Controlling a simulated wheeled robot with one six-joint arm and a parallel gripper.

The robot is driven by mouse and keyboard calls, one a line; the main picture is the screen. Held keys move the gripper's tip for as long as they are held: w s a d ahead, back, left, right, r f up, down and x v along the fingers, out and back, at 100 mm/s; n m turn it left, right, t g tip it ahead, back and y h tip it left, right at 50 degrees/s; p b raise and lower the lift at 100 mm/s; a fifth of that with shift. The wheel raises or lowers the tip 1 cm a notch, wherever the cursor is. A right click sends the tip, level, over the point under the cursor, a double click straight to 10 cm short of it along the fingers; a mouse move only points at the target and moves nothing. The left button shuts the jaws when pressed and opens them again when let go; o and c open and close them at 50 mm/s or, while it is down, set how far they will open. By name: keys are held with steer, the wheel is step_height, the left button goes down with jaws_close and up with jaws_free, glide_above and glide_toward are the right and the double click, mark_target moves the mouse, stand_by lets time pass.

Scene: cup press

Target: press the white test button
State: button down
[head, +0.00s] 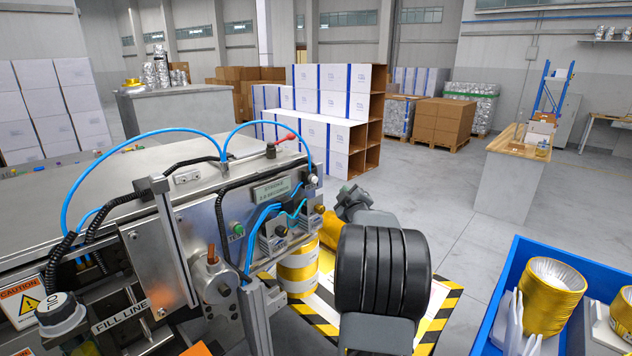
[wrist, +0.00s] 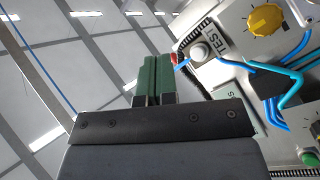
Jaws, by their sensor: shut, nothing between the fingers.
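In the head view a small white button (head: 313,180) sits at the upper right end of the machine's front panel. My gripper (wrist: 157,58) is shut and empty; its green fingers lie together, left of the button and apart from it in the picture. In the head view my wrist shows right of the panel; the fingertips cannot be made out there. The depth gap to the button is unclear.
A yellow knob (wrist: 266,20) and blue hoses (wrist: 288,72) are close to the button. A green button (wrist: 310,158) sits lower on the panel. The metal machine (head: 130,185) fills the left. A blue bin (head: 545,250) with gold cups stands at the right.

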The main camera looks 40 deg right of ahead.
steer(key=w, duration=0.8)
steer(key=shift+a, duration=0.45)
steer(key=shift+w+f+b, duration=0.15)
steer(key=shift+w+b, duration=0.2)
steer(key=shift+b, duration=0.15)
stand_by(1.4)
steer(key=shift+w, duration=0.15)
steer(key=shift+w+a+b, duration=0.1)
steer(key=shift+w+b, duration=0.35)
steer(key=shift+w, duration=0.05)
stand_by(0.9)
steer(key=shift+s, duration=0.2)
steer(key=shift+s+b, duration=0.45)
steer(key=shift+s, duration=0.25)
steer(key=shift+s+d+b, duration=0.2)
steer(key=shift+s+b, duration=0.05)
steer(key=shift+s, duration=1)
steer(key=shift+s+d+b, duration=0.15)
steer(key=shift+s+b, duration=0.05)
steer(key=shift+s, duration=1.05)
